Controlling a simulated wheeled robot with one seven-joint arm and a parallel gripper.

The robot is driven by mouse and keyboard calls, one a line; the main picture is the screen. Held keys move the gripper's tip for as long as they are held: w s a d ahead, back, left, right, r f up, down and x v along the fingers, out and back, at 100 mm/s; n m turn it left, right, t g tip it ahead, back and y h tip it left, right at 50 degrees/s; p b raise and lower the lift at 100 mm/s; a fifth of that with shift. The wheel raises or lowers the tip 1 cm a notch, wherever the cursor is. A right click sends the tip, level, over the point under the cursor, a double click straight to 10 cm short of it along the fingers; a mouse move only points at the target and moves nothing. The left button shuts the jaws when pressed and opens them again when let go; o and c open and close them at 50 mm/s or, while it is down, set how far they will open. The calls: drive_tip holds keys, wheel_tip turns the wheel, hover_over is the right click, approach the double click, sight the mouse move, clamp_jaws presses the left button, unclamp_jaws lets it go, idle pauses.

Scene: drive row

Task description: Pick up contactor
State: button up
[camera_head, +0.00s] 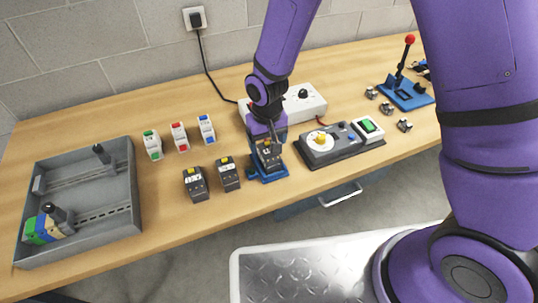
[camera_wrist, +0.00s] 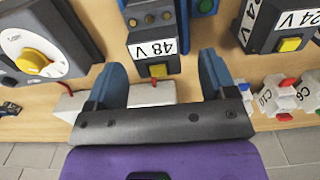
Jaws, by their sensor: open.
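A dark contactor (camera_head: 268,158) with a yellow button stands in a blue holder (camera_head: 270,177) near the table's front edge. In the wrist view this contactor (camera_wrist: 150,42) carries a white "48 V" label. My gripper (camera_head: 267,139) is directly over it, pointing down. In the wrist view my gripper (camera_wrist: 160,66) is open, one blue finger to each side of the contactor's yellow-button end. Whether the fingers touch it cannot be told. Two similar dark contactors stand to the left, one farther left (camera_head: 195,184) and one nearer (camera_head: 228,174). A contactor labelled "24 V" (camera_wrist: 275,28) shows in the wrist view.
A grey tray (camera_head: 130,205) with rails stands at the left. Green, red and blue-marked breakers (camera_head: 179,137) stand behind the contactors. A dial unit (camera_head: 322,144) is close on the right, a white power strip (camera_head: 306,104) behind. A blue lever stand (camera_head: 407,94) is far right.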

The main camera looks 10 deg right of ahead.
sight(268, 146)
drive_tip(key=shift+s+d+f, duration=0.1)
drive_tip(key=shift+s+f, duration=0.05)
drive_tip(key=shift+f, duration=0.9)
drive_tip(key=shift+s+d+f, duration=0.1)
drive_tip(key=shift+f, duration=0.95)
drive_tip(key=c, duration=1.2)
drive_tip(key=shift+r, duration=0.15)
